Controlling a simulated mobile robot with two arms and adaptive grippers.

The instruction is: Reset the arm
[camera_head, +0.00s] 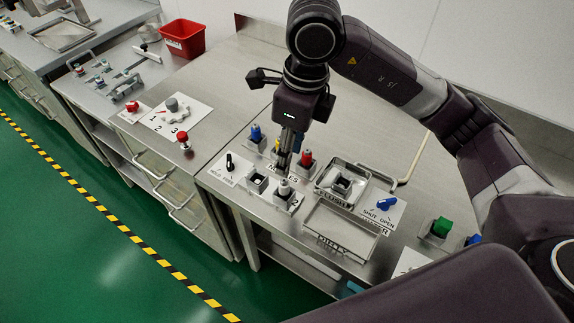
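My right arm comes in from the right, and its gripper (288,160) points down over the steel worktop (225,75). The fingers look close together, but the view does not show clearly whether they are shut or slightly apart. The fingertips are just above and behind a white-topped item (284,187) in a front holder, and partly hide the row behind it. I cannot tell whether they touch anything. My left gripper is not in view.
Blue (256,134) and red (305,158) capped items stand near the gripper. A metal tray (342,232) and a blue shut/open handle (386,204) lie to the right. A red bin (183,38) stands at the back left. The worktop behind the gripper is mostly clear.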

